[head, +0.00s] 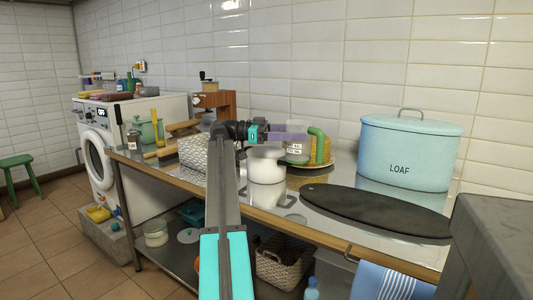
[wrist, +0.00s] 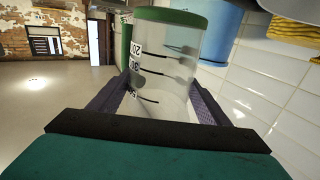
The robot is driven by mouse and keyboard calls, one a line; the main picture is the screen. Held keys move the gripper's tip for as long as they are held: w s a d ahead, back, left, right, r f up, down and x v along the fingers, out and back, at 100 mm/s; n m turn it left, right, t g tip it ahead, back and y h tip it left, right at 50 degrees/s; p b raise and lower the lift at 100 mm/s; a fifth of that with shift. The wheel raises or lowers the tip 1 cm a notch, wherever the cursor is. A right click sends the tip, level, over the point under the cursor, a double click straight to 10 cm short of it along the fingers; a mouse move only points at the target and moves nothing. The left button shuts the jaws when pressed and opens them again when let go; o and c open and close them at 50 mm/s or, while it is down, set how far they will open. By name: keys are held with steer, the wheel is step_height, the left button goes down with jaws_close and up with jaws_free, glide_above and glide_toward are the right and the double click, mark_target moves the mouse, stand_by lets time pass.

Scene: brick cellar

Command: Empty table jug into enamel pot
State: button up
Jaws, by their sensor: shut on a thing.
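The table jug (head: 296,153) is clear, with a green handle, dark measuring marks and a white label. My gripper (head: 290,136) is shut on the jug's body, one finger on each side (wrist: 160,98). The jug looks about upright, behind and to the right of the enamel pot. How much it holds is unclear.
A dark oval board (head: 375,212) and a blue LOAF bin (head: 410,155) stand to the right on the table (head: 315,228).

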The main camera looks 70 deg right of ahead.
step_height(320, 180, up, 6)
steer(key=shift+f+p, duration=0.15)
steer(key=shift+p, duration=1)
